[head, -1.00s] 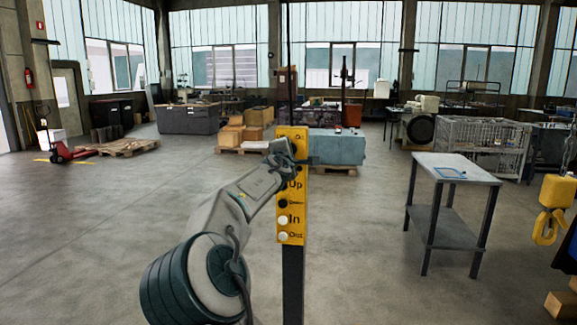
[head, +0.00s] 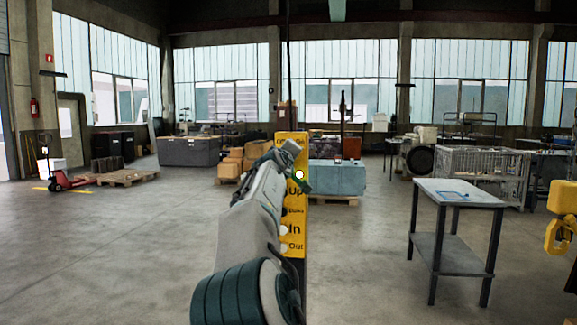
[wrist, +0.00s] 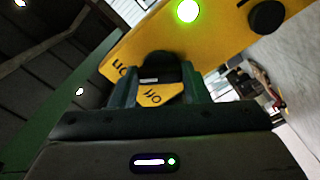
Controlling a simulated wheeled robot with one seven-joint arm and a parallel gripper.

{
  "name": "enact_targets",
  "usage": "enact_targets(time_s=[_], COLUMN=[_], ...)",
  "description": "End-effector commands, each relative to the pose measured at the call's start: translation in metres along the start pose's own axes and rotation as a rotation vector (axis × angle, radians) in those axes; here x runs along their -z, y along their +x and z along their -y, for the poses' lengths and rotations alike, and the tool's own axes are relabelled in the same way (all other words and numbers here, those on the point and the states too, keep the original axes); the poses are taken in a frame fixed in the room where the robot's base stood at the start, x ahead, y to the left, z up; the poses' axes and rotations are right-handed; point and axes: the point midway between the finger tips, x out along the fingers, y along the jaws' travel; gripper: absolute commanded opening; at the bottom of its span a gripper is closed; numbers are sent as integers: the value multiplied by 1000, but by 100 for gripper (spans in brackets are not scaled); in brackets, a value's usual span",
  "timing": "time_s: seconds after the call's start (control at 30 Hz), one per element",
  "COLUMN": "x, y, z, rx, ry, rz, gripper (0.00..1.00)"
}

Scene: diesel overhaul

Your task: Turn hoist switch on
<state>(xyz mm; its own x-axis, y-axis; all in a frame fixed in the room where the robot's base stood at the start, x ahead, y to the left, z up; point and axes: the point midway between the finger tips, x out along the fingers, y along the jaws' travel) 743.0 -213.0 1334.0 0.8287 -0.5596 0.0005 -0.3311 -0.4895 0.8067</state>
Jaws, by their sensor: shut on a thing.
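The yellow hoist control panel (head: 303,225) stands upright in the middle of the head view, with Up, Down, In and Out labels. My gripper (head: 291,154) is at its upper part and hides some of it. In the wrist view the hoist switch, a dark knob (wrist: 157,66), sits between the two fingers, and my gripper (wrist: 160,80) is shut on it. An "Off" label shows beside the knob. A round light on the panel glows green in the wrist view (wrist: 187,11) and also shows bright in the head view (head: 299,175).
A grey metal table (head: 458,193) stands to the right with a small blue item on it. A yellow hoist hook (head: 557,236) hangs at the right edge. A pallet jack (head: 62,180) is far left. The floor around the panel is clear.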

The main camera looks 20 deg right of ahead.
Motion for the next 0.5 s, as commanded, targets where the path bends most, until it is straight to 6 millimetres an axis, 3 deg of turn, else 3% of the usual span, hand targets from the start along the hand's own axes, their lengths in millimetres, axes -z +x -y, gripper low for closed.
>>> enact_targets(time_s=[0.5], x=[-1], y=[0], z=[0], rx=[0], ry=[152], rz=[2], gripper=[19])
